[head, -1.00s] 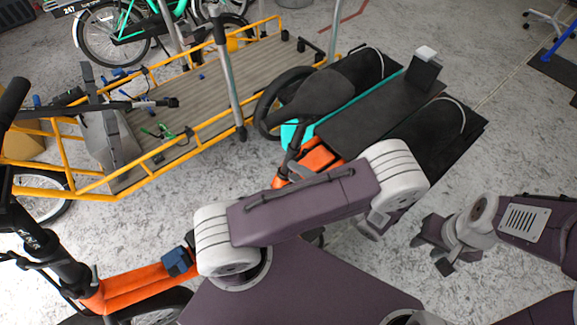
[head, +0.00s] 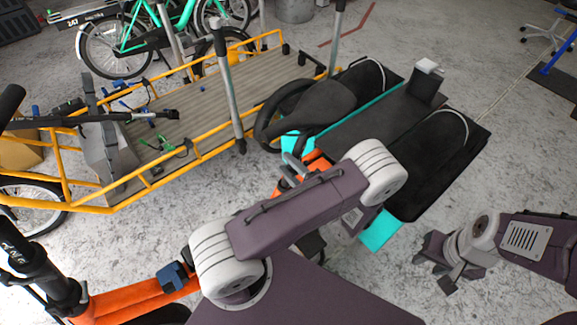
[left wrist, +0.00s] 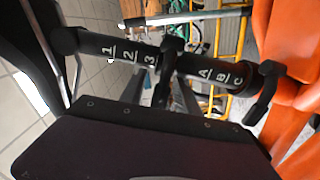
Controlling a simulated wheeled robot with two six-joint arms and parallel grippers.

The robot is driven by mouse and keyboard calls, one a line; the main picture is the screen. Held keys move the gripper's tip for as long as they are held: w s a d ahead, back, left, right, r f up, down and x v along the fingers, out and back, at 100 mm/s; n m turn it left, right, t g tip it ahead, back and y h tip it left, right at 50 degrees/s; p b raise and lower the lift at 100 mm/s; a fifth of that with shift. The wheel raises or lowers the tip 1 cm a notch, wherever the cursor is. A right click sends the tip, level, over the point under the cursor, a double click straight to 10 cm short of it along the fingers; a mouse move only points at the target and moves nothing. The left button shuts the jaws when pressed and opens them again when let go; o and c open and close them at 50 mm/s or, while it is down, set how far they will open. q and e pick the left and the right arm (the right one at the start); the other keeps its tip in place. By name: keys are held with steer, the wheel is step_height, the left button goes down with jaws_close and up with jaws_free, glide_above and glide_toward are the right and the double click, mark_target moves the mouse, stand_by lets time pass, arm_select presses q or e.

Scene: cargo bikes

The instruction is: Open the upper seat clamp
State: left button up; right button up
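In the left wrist view, a black seat post (left wrist: 130,52) marked 1 2 3 and A B C runs across the upper half. The upper seat clamp (left wrist: 171,57) is a dark collar with a lever between the 3 and the A. A lower clamp (left wrist: 265,90) sits by the C, next to the orange frame (left wrist: 285,40). The saddle (head: 322,104) and orange frame (head: 310,175) show in the head view. My right gripper (head: 436,268) is open and empty, away from the bike.
A yellow-railed cargo bike (head: 200,150) with a wooden deck stands at the left. Another orange bike frame (head: 135,295) is at lower left. Bare floor (head: 525,135) is at the right.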

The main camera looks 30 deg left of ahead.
arm_select(q)
jaws_close()
stand_by(1.4)
